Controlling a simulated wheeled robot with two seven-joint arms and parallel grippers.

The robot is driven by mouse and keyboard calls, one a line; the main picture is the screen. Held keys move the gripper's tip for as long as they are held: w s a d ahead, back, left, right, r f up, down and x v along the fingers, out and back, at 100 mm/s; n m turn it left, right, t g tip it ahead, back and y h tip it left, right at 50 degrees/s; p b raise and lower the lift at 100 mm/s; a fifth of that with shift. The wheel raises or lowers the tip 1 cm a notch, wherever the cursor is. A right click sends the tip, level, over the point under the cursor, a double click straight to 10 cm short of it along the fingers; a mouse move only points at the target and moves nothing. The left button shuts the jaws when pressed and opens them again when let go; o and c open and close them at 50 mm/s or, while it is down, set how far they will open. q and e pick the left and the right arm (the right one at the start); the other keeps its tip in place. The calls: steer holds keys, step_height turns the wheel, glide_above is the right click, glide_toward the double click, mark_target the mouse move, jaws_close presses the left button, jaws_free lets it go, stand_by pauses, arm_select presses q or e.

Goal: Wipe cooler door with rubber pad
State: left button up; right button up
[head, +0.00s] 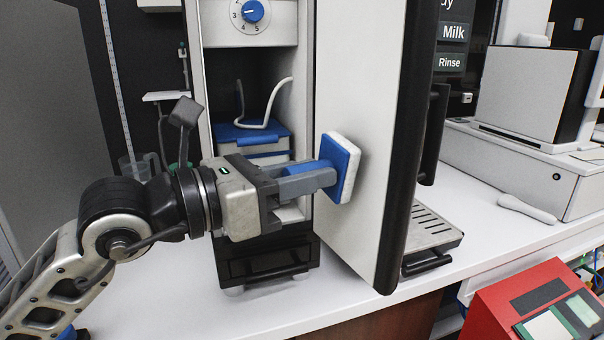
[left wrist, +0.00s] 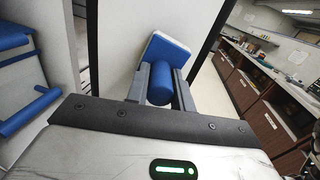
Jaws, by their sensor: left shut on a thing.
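The rubber pad (head: 339,168) is a blue block with a white face. My left gripper (head: 322,176) is shut on its blue handle. In the left wrist view the two fingers (left wrist: 160,88) clasp the round blue handle, with the pad (left wrist: 168,48) beyond it. The cooler door (head: 370,140) is a white panel with a dark edge, standing open. The pad's white face is turned to the door and lies close against it; I cannot tell whether it touches. The door also shows in the left wrist view (left wrist: 122,45). My right gripper is in neither view.
The open cooler (head: 258,20) has a numbered blue dial and a blue-lidded container (head: 255,133) inside. A drip tray (head: 432,240) is right of the door. A red card terminal (head: 530,300) is at the lower right. White counter (head: 170,290) is clear in front.

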arm_select(q)
steer(key=shift+x, duration=0.95)
stand_by(0.4)
steer(key=shift+w+a+b, duration=0.2)
steer(key=shift+w, duration=0.25)
steer(key=shift+w+a+b, duration=0.15)
steer(key=shift+w+a, duration=0.1)
steer(key=shift+w, duration=0.2)
steer(key=shift+w+a+b, duration=0.2)
steer(key=shift+w+a, duration=0.05)
steer(key=shift+w, duration=0.2)
steer(key=shift+w+a+b, duration=0.2)
steer(key=shift+w+a, duration=0.05)
steer(key=shift+w, duration=0.2)
steer(key=shift+s+d, duration=0.1)
steer(key=shift+s+d, duration=0.45)
steer(key=shift+s, duration=0.4)
